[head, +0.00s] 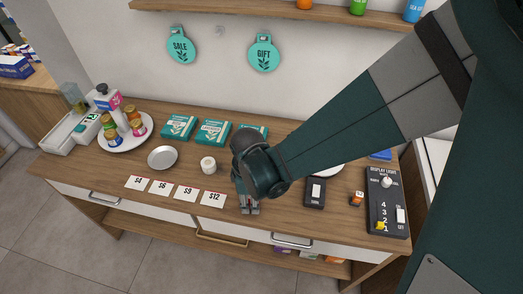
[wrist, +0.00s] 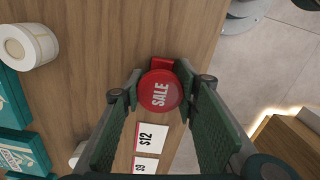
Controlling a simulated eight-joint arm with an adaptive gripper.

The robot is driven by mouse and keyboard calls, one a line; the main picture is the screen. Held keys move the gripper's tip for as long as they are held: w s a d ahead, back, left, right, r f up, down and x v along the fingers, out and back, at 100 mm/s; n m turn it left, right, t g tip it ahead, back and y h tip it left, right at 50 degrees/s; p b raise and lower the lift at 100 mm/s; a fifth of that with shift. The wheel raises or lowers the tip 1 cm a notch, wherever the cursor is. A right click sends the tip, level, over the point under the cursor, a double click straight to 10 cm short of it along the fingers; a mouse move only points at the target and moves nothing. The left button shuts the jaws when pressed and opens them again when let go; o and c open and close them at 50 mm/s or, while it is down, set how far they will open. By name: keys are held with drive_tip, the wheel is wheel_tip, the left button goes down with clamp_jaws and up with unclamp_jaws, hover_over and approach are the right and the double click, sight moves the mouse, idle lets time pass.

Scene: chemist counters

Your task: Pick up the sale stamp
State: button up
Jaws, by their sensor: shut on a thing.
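The sale stamp (wrist: 160,92) has a round red top with white SALE lettering and shows in the wrist view between my fingertips. My gripper (wrist: 160,82) is shut on it, one finger on each side. In the head view my gripper (head: 249,209) points down at the front of the wooden counter (head: 140,168), just right of the $12 card. The stamp is mostly hidden there by my fingers. I cannot tell whether its base touches the counter.
Price cards, including the $12 card (head: 212,199), lie left of my gripper. A white roll (head: 208,164) and teal boxes (head: 213,132) are behind. A black card device (head: 315,193), small orange item (head: 357,198) and display light panel (head: 386,203) are on the right.

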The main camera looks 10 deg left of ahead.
drive_tip(key=shift+r, duration=0.1)
drive_tip(key=shift+r+p, duration=0.75)
drive_tip(key=shift+r, duration=4.15)
drive_tip(key=shift+a, duration=0.1)
